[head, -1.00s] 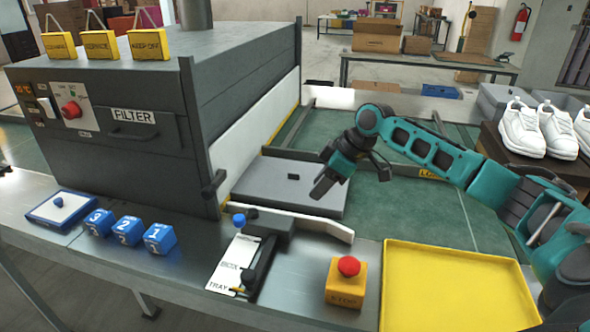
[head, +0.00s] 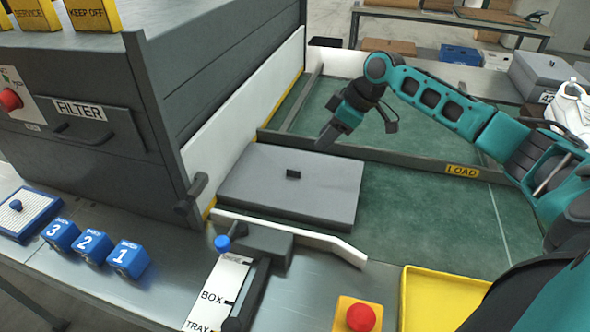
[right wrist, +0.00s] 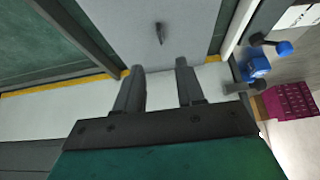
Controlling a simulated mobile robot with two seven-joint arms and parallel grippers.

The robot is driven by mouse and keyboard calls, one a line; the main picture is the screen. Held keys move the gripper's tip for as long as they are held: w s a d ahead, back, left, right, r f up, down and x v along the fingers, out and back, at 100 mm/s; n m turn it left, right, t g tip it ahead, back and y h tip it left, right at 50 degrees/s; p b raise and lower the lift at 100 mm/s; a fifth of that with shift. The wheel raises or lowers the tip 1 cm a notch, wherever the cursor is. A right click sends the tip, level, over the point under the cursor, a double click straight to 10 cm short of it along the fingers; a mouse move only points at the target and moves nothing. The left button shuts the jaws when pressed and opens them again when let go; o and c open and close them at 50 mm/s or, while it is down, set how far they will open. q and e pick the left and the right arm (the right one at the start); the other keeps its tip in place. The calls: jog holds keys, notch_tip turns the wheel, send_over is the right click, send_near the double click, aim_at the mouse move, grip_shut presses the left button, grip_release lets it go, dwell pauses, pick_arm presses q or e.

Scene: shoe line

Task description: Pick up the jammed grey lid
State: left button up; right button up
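The grey lid (head: 265,197) lies flat on the green surface in the head view, against the white and yellow side rail of the dark machine. A small black knob (head: 293,174) stands on its top. My right gripper (head: 326,140) is above and behind the lid's far right corner, apart from it. In the right wrist view, the two fingers (right wrist: 160,75) are apart with nothing between them, and the lid (right wrist: 125,22) with its knob (right wrist: 160,33) is beyond the fingertips. My left gripper is not in view.
The dark machine with a FILTER drawer (head: 95,125) stands at left. A white angled guide (head: 310,239) runs along the lid's near side. A lever with a blue knob (head: 222,243), a red stop button (head: 361,317) and a yellow tray (head: 440,285) are in front. A LOAD bar (head: 420,165) crosses behind.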

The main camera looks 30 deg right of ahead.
send_near(294, 171)
jog(key=x, duration=0.3)
jog(key=shift+d+f+b, duration=0.1)
jog(key=shift+d+b, duration=0.05)
jog(key=shift+b, duration=0.2)
jog(key=x, duration=0.4)
jog(key=shift+w+a+f, duration=0.25)
jog(key=shift+f, duration=0.05)
jog(key=shift+c, duration=0.3)
jog(key=c, duration=0.6)
grip_shut()
